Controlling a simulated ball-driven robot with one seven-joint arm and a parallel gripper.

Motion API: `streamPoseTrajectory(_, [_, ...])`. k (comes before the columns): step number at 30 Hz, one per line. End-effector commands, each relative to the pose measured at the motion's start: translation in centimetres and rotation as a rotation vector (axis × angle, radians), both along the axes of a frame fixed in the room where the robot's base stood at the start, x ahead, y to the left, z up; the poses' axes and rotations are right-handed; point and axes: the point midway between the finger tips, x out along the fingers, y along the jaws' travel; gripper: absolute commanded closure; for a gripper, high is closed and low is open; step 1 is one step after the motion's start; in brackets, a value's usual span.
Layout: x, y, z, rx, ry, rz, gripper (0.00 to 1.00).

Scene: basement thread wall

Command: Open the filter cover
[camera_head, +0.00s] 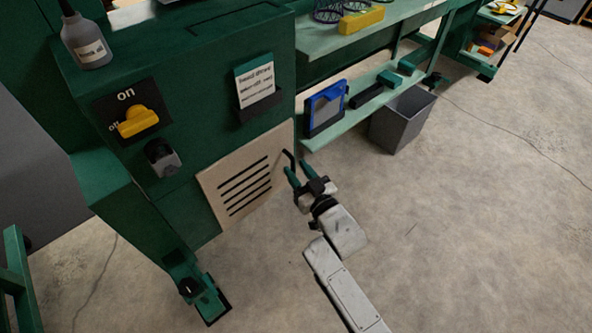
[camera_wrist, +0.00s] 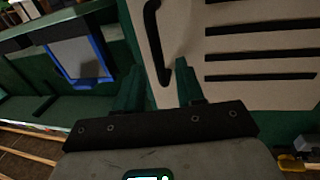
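The filter cover (camera_head: 243,203) is a beige panel with several dark slots, low on the front of the green machine. It appears closed against the machine. It also fills the upper right of the wrist view (camera_wrist: 225,93). A black curved handle (camera_wrist: 152,35) stands at the cover's edge; in the head view the handle (camera_head: 288,157) is partly hidden near my fingertips. My gripper (camera_head: 298,169) is open, its two green fingers apart. In the wrist view the handle's lower end shows between the fingertips (camera_wrist: 157,75); I cannot tell whether they touch it.
A yellow on/off knob (camera_head: 139,122) and a paper sign (camera_head: 256,84) are on the machine above the cover. A grey bin (camera_head: 401,119) and a shelf with a blue framed item (camera_head: 325,107) stand to the right. The concrete floor around my arm is clear.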

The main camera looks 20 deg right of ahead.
Motion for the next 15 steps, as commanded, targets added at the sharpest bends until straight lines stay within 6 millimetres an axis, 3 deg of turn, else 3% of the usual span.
streamPoseTrajectory(6, [1.32,0.21,-0.01,0.0,0.0,0.001,0.62])
streamPoseTrajectory(14, [1.37,0.2,0.02,0.0,0.0,0.001,0.62])
streamPoseTrajectory(15, [1.37,0.2,0.01,0.0,0.0,0.001,0.66])
